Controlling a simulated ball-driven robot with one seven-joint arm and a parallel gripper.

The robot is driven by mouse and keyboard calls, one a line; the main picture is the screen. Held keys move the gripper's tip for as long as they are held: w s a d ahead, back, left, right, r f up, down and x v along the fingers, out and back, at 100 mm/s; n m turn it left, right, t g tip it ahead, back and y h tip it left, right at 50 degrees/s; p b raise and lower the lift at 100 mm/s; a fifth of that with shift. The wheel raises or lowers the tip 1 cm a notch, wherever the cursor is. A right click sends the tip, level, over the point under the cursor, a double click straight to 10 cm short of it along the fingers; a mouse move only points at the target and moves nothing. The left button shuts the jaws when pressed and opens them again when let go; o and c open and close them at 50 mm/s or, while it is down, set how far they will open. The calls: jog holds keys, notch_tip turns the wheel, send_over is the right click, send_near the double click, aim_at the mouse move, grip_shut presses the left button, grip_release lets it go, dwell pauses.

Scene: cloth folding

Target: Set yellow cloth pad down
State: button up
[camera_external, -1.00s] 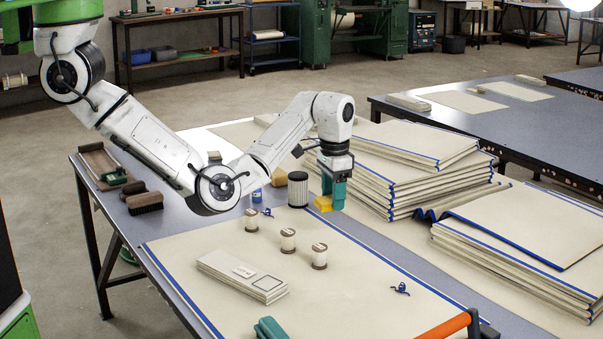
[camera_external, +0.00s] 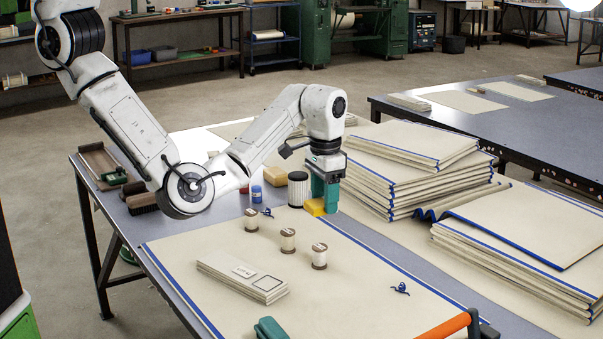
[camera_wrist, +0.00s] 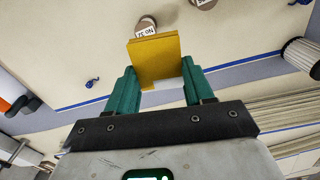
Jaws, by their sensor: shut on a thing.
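The yellow cloth pad (camera_external: 315,207) is at the tip of my gripper (camera_external: 326,202), low over the back edge of the cream cloth (camera_external: 375,310) on the table. In the wrist view the yellow pad (camera_wrist: 155,58) sits between the two teal fingers of my gripper (camera_wrist: 157,85), which are shut on it. The pad looks flat and squared, with a pale lower edge. I cannot tell whether its underside touches the cloth.
Stacked cloths (camera_external: 410,165) rise to the right. A folded cream bundle (camera_external: 242,277) lies in front. Cloth between the spools and the stacks is mostly clear.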

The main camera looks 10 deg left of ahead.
jog(key=s+d+n+b, duration=0.2)
jog(key=s+d+b, duration=0.3)
jog(key=s+d, duration=0.25)
jog(key=b, duration=1)
send_over(398, 267)
jog(key=a, duration=0.1)
notch_tip(398, 267, down, 8)
jog(key=shift+s+f, duration=0.1)
jog(key=shift+w+d+f, duration=0.3)
jog(key=shift+w+f, duration=0.05)
jog(key=shift+f, duration=0.2)
jog(key=shift+w+d+f+b, duration=0.1)
jog(key=shift+f+b, duration=0.2)
jog(key=shift+f, duration=0.6)
jog(key=shift+w+d+f+b, duration=0.1)
jog(key=shift+f+b, duration=0.15)
jog(key=shift+f, duration=0.6)
jog(key=shift+f, duration=0.1)
jog(key=o, duration=1)
